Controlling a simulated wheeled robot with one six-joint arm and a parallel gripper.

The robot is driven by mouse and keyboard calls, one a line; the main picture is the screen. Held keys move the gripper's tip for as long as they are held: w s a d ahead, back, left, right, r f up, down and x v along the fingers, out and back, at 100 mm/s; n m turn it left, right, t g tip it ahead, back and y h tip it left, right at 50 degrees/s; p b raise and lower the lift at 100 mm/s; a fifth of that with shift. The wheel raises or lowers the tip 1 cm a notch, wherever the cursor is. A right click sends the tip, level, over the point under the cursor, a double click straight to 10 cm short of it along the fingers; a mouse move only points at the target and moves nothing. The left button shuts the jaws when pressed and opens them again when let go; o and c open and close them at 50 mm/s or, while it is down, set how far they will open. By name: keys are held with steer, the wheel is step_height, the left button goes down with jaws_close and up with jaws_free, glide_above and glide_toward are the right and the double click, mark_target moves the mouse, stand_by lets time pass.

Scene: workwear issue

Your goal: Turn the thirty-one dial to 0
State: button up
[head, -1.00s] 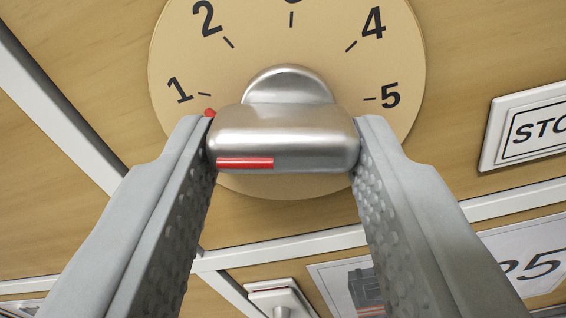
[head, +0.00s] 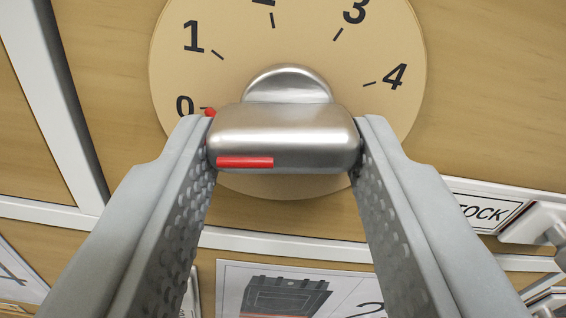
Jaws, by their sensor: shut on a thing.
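The dial is a round tan plate (head: 220,85) with black numbers and tick marks; 0, 1, 2, 3 and 4 show around its upper edge, the 2 cut off at the top. A silver knob (head: 285,130) with a red line on its front stands out from the plate's middle. A small red tip at the knob's left end sits right by the 0 mark. My gripper (head: 284,145) is shut on the knob, one finger at each end. The fingers hide the plate's lower left and lower right edges.
White strips cross the wooden panel at the left and below the dial. A STOCK label (head: 485,209) and a white handle-like fitting (head: 535,225) are at the right. A picture card (head: 300,295) showing a dark crate lies below, between the fingers.

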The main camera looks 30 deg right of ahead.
steer(key=o, duration=1)
